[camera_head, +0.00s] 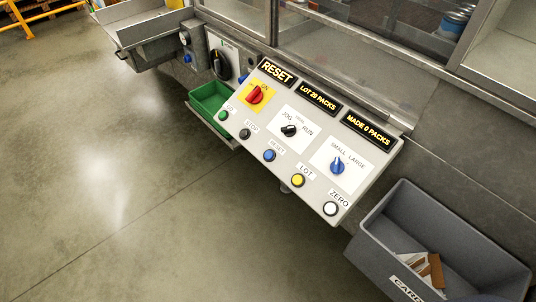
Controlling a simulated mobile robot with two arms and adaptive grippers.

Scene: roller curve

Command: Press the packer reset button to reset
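A pale sloped control panel (255,146) is fixed to the machine's front. A blue button (269,155) in its lower row carries a small label that appears to read RESET. Beside it are a green button (222,115), a dark button (245,133) labelled STOP, a yellow button (298,180) labelled LOT and a white button (330,208) labelled ZERO. A dark display (277,72) at the panel's top reads RESET in yellow letters. Neither of my grippers is in view, and nothing covers the buttons.
Above the buttons are a red rotary switch (254,95), a black selector (290,131) and a blue selector (337,166). A green bin (209,100) sits at the panel's left. A grey bin (375,240) with cartons stands at lower right. The floor in front is clear.

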